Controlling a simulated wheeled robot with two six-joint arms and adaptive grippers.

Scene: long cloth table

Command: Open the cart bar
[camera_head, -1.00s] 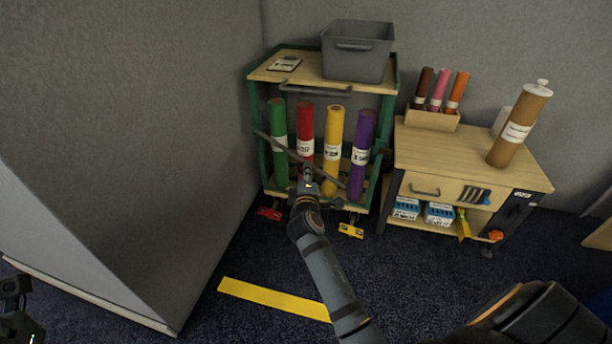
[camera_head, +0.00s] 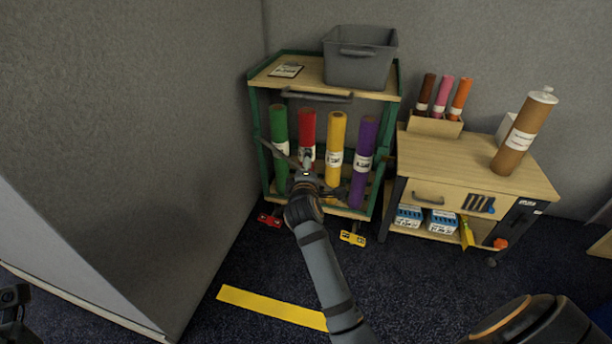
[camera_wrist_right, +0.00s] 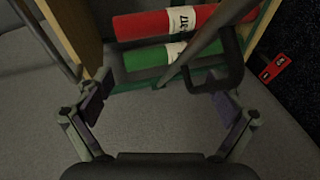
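The cart (camera_head: 254,125) has a green frame and stands against the back wall, with rolls upright on its lower shelf. A thin grey bar (camera_head: 273,148) slants across its front, down to the right, and is partly hidden behind my right gripper (camera_head: 306,165). In the right wrist view the bar (camera_wrist_right: 206,43) crosses ahead of the gripper (camera_wrist_right: 163,92), whose fingers are spread apart with nothing clamped. A dark bracket-shaped piece (camera_wrist_right: 236,58) by the bar is close to the right-hand finger; I cannot tell whether they touch. Part of my left arm's end shows at the lower left edge.
A grey bin (camera_head: 360,65) and clipboard (camera_head: 286,70) sit on the cart top. Green (camera_head: 279,125), red (camera_head: 307,128), yellow (camera_head: 335,135) and purple (camera_head: 364,150) rolls stand behind the bar. A wooden cabinet (camera_head: 460,165) is close on the right.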

